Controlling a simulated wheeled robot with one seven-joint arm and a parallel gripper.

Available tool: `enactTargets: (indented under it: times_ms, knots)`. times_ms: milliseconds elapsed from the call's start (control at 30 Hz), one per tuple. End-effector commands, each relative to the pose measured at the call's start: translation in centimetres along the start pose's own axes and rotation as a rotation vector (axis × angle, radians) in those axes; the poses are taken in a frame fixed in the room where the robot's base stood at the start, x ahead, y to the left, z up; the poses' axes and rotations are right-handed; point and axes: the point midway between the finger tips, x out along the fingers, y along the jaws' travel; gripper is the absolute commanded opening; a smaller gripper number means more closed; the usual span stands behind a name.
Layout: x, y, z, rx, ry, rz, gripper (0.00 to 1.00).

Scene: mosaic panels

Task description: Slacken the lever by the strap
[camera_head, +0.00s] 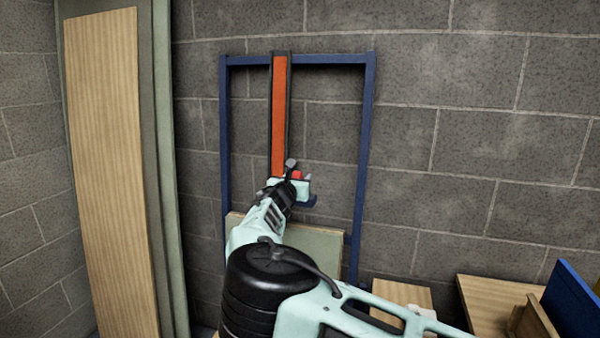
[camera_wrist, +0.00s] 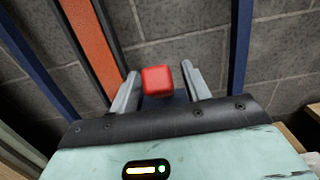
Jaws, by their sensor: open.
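An orange strap (camera_head: 279,115) with dark edges runs down a blue frame (camera_head: 369,120) against the wall. The strap also shows at the upper left of the wrist view (camera_wrist: 88,40). A red block-like end (camera_head: 297,175), which looks like the lever's knob, sits just right of the strap's lower end. In the wrist view the red knob (camera_wrist: 157,80) lies between the two fingers. My gripper (camera_wrist: 160,82) is open, with a finger on each side of the knob. A gap shows at the right finger; contact at the left cannot be told. The lever's shaft is hidden.
A pale board (camera_head: 315,255) leans low in the frame behind my arm. A tall wooden panel (camera_head: 110,170) stands at the left. Wooden boxes (camera_head: 480,290) and a blue panel (camera_head: 570,300) are at the lower right. The grey block wall is close behind.

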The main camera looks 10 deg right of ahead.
Motion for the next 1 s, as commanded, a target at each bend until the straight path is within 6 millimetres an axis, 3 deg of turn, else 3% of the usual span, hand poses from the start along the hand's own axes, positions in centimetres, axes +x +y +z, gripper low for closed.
enactTargets:
  times_ms: [200, 533, 700, 1000]
  knots:
    - [2.0, 0.0, 0.0, 0.001, 0.001, 0.000, 0.47]
    - [2.2, 0.0, -0.1, 0.001, 0.001, 0.001, 0.47]
    - [2.2, 0.0, -0.1, 0.001, 0.001, 0.000, 0.00]
    - [2.4, -0.1, 0.4, 0.002, 0.021, -0.001, 0.00]
